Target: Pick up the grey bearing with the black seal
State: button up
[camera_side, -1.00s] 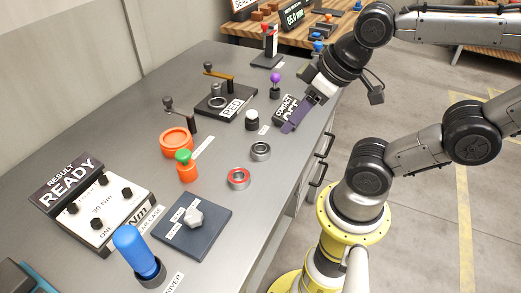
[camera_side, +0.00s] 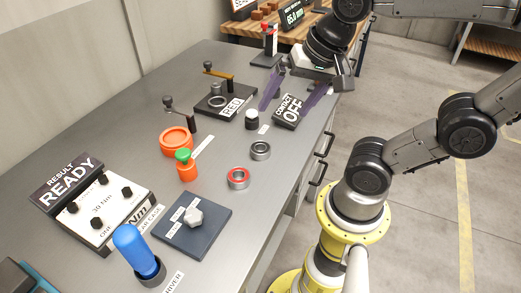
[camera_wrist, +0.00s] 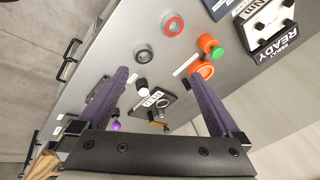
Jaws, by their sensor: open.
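The grey bearing with the black seal (camera_side: 260,150) lies flat on the grey bench near its right edge. In the wrist view, the same bearing (camera_wrist: 143,53) lies beyond my fingertips. A similar bearing with a red seal (camera_side: 238,178) lies nearer the side camera; it also shows in the wrist view (camera_wrist: 174,27). My gripper (camera_side: 286,104) is open and empty, its purple fingers spread wide above the bench. It is farther back than the grey bearing and apart from it. The fingers also show in the wrist view (camera_wrist: 155,76).
A white-capped black post (camera_side: 251,119) stands behind the grey bearing. The CONTACT OFF sign (camera_side: 290,111) is near the right edge. The RED fixture (camera_side: 226,106), an orange ring (camera_side: 176,141) and a green-topped orange part (camera_side: 186,166) stand left. Bare bench surrounds the bearing.

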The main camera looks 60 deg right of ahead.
jog(key=w+d+m+g, duration=0.2)
jog(key=w+m, duration=0.3)
jog(key=m, duration=0.3)
jog(key=m+g, duration=0.3)
jog(key=m, duration=0.2)
send_over(260, 147)
jog(key=f, duration=1.3)
jog(key=shift+w+a+f, duration=0.1)
jog(key=shift+a, duration=0.15)
jog(key=shift+d+f, duration=0.15)
jog(key=shift+f, duration=1.4)
jog(key=shift+d+f, duration=0.1)
jog(key=shift+f, duration=1.4)
grip_shut()
